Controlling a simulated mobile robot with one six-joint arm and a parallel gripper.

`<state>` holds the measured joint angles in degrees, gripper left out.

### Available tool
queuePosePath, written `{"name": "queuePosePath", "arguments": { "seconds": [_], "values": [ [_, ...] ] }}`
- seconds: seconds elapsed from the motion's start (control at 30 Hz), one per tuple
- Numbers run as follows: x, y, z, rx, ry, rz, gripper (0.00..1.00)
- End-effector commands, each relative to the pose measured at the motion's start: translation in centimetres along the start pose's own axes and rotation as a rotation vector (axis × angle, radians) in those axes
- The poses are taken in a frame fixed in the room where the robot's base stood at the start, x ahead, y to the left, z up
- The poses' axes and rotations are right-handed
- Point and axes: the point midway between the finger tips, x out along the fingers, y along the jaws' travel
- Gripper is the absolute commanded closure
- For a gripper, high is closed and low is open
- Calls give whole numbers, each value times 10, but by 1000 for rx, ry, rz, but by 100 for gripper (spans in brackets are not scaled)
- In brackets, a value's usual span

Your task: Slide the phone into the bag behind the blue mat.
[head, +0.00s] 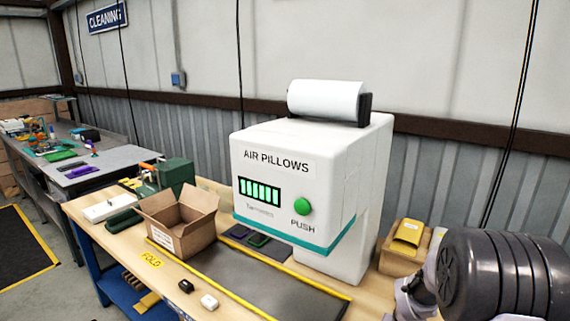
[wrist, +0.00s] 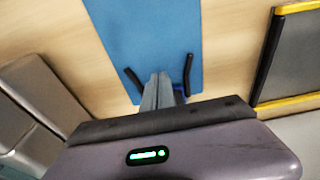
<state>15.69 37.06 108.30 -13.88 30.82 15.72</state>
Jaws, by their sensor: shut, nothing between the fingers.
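My gripper (wrist: 162,77) shows in the wrist view. Its grey fingers are together, with nothing between them, over the near end of the blue mat (wrist: 150,35). The mat lies on a light wooden surface and runs out of the top of the picture. Two thin black bars stand either side of the fingers; I cannot tell what they belong to. A bit of blue shows just right of the fingers. I cannot make out the phone or the bag in either view. My arm in the head view hides part of the bench at the lower right.
A white air-pillow machine (head: 300,190) stands on the wooden bench. An open carton (head: 178,225) is left of it. A dark panel with yellow edges (wrist: 290,55) lies right of the mat, and grey panels (wrist: 35,105) are at left. A yellow-topped box (head: 405,240) is near my arm.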

Motion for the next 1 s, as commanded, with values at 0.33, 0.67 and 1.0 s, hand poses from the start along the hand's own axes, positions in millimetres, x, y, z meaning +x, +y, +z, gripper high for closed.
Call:
{"name": "queuePosePath", "arguments": {
  "seconds": [0.33, 0.67, 1.0],
  "values": [
    [10, 0, 2, 0, 0, 0, 100],
    [19, 0, 3, 0, 0, 0, 100],
    [25, 0, 4, 0, 0, 0, 100]
  ]
}}
